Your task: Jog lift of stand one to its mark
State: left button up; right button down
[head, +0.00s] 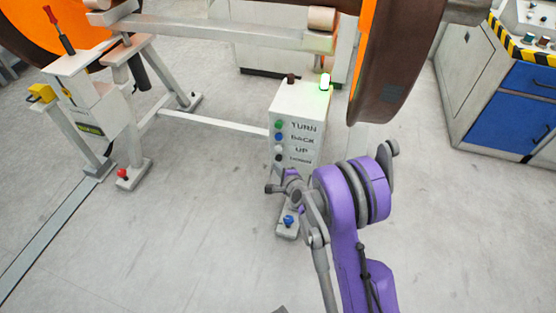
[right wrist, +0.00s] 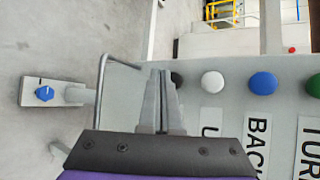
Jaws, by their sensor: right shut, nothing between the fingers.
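A white control box (head: 298,110) stands on the right stand, with a column of buttons: green TURN (head: 279,124), blue BACK (head: 279,137), white UP (head: 278,149) and black DOWN (head: 278,159). My right gripper (head: 270,188) is shut and empty, just below the box. In the right wrist view, its fingertips (right wrist: 160,75) lie beside the black button (right wrist: 177,79), partly covering it. The white button (right wrist: 212,81) and blue button (right wrist: 263,83) are clear of the fingers. I cannot tell whether the tips touch the panel. My left gripper is out of view.
A blue knob (head: 288,220) sits on the stand's foot. A left stand (head: 95,95) and a blue-drawer cabinet (head: 525,95) flank open floor.

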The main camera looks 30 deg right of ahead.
jog(key=shift+w+d, duration=0.1)
jog(key=shift+w+d, duration=0.15)
jog(key=shift+d, duration=0.1)
jog(key=shift+w+d, duration=0.35)
dwell(5.6)
dwell(0.5)
jog(key=shift+s+a+b, duration=0.4)
jog(key=shift+s+a, duration=0.2)
jog(key=shift+a, duration=0.1)
jog(key=shift+s+a+b, duration=1.55)
jog(key=shift+s+a, duration=0.1)
jog(key=shift+a, duration=0.25)
